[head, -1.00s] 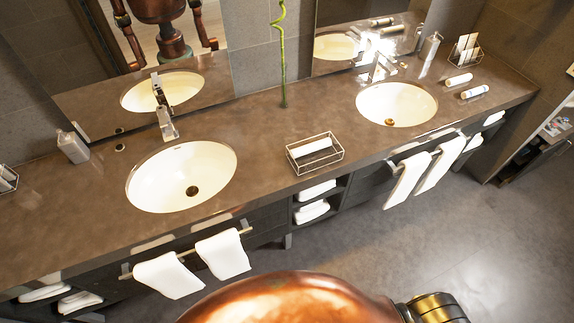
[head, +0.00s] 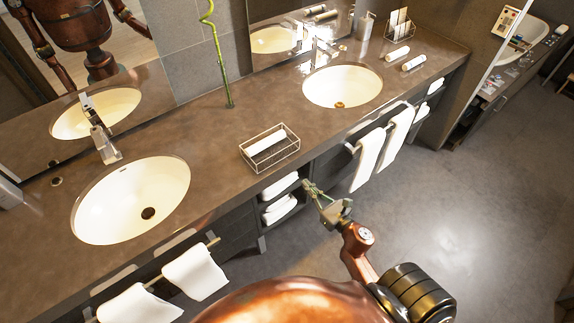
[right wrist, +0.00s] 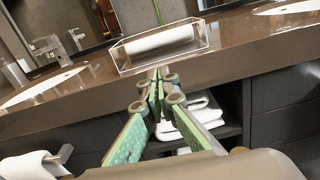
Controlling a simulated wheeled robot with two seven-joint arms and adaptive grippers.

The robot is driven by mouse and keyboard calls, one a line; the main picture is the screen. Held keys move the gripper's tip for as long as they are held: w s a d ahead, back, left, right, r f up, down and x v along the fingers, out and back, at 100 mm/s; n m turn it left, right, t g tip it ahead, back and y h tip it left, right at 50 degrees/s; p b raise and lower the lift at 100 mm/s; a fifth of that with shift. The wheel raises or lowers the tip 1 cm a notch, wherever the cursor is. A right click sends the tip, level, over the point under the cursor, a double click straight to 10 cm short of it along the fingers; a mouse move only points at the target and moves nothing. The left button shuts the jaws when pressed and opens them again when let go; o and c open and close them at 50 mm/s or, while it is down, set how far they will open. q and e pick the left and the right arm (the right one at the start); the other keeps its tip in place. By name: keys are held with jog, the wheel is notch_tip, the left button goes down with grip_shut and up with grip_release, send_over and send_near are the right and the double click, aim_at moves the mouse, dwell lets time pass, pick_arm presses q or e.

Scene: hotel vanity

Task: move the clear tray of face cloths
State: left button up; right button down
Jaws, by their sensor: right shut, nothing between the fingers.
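The clear tray (head: 270,160) is a see-through box with thin pale edges. It stands on the brown counter between the two sinks, close to the front edge. A white rolled face cloth (head: 266,139) lies in it. The tray also shows in the right wrist view (right wrist: 127,56), just beyond my fingertips. My right gripper (head: 308,186) is in front of the counter, below and to the right of the tray, apart from it. Its green-padded fingers (right wrist: 156,75) are together and empty, pointing toward the tray. My left gripper is in neither view.
Two oval sinks (head: 132,200) and (head: 343,86) flank the tray. A green stalk (head: 222,70) rises behind it. White towels (head: 369,155) hang on bars along the counter's front. Folded towels (head: 280,209) fill shelves below. Counter around the tray is clear.

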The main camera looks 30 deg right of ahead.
aim_at(279, 156)
jog(key=w, duration=0.4)
jog(key=w+p, duration=0.1)
jog(key=w, duration=0.4)
jog(key=w+a, duration=0.1)
jog(key=w, duration=0.4)
jog(key=shift+a+r+p, duration=0.1)
jog(key=shift+r+p, duration=0.25)
jog(key=shift+p, duration=0.05)
